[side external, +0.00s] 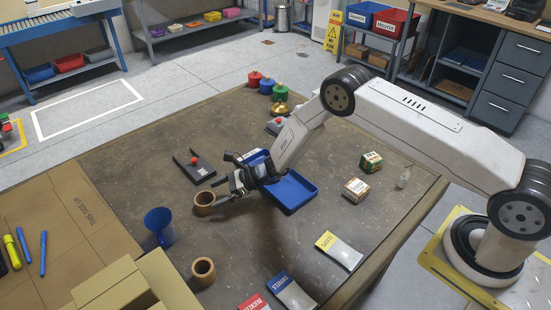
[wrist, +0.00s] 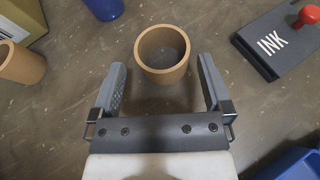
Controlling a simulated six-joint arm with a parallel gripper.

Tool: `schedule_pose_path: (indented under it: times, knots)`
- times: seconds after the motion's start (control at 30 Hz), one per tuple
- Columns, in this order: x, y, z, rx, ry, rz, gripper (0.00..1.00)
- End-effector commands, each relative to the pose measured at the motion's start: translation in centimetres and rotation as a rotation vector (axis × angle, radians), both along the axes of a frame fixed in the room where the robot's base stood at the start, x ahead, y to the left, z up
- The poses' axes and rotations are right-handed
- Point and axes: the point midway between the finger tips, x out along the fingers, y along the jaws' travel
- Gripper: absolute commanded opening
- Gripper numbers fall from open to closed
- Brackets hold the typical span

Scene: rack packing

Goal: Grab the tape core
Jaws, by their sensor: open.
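One tape core (side external: 204,203), a short brown hollow cylinder, stands upright on the table. It also shows in the wrist view (wrist: 163,74), just ahead of and partly between my fingertips, with its round opening facing up. My gripper (side external: 225,190) is open, with one finger on each side of that core's near part and a visible gap on both sides in the wrist view (wrist: 161,77). A second tape core (side external: 203,271) stands nearer the front of the table and shows at the left edge of the wrist view (wrist: 18,64).
A blue cup (side external: 159,226) and cardboard boxes (side external: 112,285) stand left of the cores. A black ink pad (side external: 194,166) with a red knob lies behind. A blue tray (side external: 295,192) sits right, under my arm. Small boxes (side external: 371,161) and labelled packets (side external: 339,250) lie farther right.

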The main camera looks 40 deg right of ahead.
Motion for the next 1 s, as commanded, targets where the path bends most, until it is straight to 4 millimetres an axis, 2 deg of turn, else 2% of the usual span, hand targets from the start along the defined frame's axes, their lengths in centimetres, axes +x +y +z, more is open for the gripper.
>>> schedule_pose_path:
  times: [0.5, 1.0]
  knots:
    - [2.0, 3.4, -1.8, 0.000, 0.001, 0.002, 1.00]
    - [2.2, 3.7, -1.9, -0.001, 0.001, 0.001, 1.00]
